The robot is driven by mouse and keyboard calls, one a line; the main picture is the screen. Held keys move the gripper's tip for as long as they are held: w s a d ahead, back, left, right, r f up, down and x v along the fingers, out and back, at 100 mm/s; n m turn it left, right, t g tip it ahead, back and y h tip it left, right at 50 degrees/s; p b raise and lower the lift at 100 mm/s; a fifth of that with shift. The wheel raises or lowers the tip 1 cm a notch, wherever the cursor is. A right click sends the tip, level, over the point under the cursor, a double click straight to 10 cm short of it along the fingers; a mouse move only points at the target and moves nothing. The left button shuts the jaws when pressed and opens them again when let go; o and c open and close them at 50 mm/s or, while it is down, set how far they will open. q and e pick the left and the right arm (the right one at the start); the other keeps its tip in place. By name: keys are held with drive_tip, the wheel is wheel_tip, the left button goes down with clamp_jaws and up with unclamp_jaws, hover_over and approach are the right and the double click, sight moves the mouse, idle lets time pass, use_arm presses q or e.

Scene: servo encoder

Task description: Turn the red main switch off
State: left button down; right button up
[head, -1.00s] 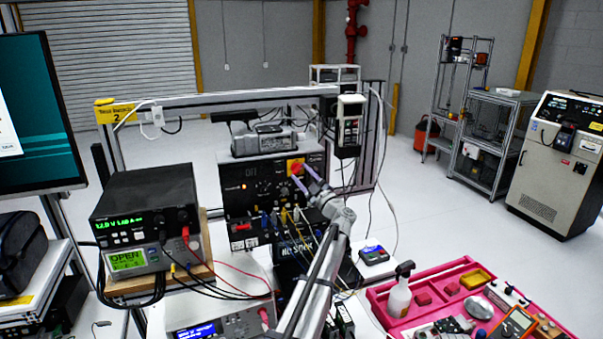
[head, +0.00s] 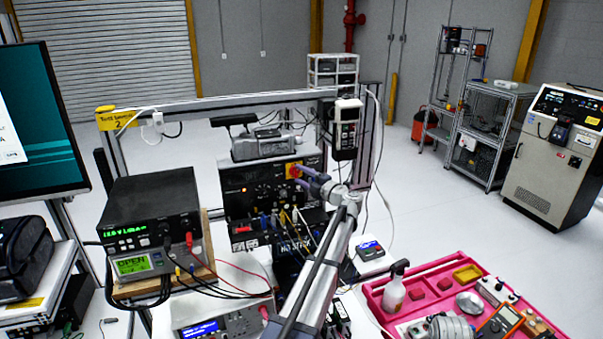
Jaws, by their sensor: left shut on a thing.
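The red main switch (head: 291,171) is a red knob on a yellow plate at the upper right of the black panel box (head: 236,178). My left gripper (head: 298,176) reaches up to it from the lower right. Its purple-grey fingers are shut on the red knob and hide part of it. The knob's exact angle is too small to tell. An orange light shows on the left of the panel. My right gripper is not clearly in view.
A black power supply (head: 150,210) stands left of the panel. Several cables hang below the panel. A handheld unit (head: 347,125) hangs from the frame right of the switch. A pink tray (head: 440,268) with a spray bottle (head: 394,290) lies at the lower right.

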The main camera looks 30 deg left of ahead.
use_arm(q)
drive_tip(key=shift+n, duration=0.4)
drive_tip(key=shift+c, duration=1.4)
unclamp_jaws()
drive_tip(key=v, duration=0.7)
drive_tip(key=shift+s+d, duration=0.2)
drive_tip(key=shift+d, duration=0.15)
drive_tip(key=shift+r, duration=0.15)
